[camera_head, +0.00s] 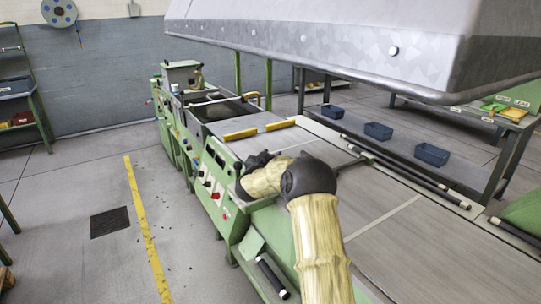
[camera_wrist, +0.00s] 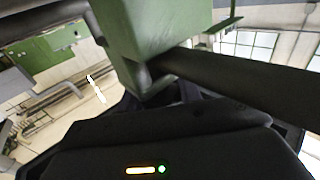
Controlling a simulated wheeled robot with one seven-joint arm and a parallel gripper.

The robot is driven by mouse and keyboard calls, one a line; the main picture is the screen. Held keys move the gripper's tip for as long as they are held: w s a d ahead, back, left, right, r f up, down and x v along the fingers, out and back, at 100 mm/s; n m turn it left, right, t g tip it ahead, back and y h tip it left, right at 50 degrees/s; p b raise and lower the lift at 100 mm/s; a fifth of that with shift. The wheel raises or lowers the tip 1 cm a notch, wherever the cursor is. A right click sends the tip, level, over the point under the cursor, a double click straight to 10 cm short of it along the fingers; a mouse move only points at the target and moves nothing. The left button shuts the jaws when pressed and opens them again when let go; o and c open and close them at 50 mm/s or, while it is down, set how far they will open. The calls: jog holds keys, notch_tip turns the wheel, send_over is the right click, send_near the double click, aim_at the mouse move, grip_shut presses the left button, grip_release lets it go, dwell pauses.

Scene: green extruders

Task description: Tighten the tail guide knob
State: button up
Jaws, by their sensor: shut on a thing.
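My gripper (camera_head: 243,172) is at the near side of the green extruder machine (camera_head: 222,199), by its control panel, with my tan arm reaching over the machine's bed. A small black knob-like part (camera_head: 237,166) shows right at the gripper's tip. In the wrist view my black gripper (camera_wrist: 165,95) is close under a green block (camera_wrist: 160,35) and a dark round bar (camera_wrist: 235,80). The gripper is shut on a part there, which I take to be the tail guide knob. The knob is mostly hidden by the gripper, and its turn cannot be read.
A large grey hood (camera_head: 380,45) hangs over the machine. Two yellow bars (camera_head: 240,134) lie across the bed. Blue bins (camera_head: 378,131) stand on the shelf behind.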

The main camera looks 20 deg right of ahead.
jog(key=shift+f, duration=0.15)
jog(key=o, duration=1)
jog(key=shift+s+a, duration=0.1)
jog(key=b+v, duration=0.1)
jog(key=v, duration=1.6)
jog(key=shift+s+b, duration=0.1)
jog(key=shift+b, duration=0.3)
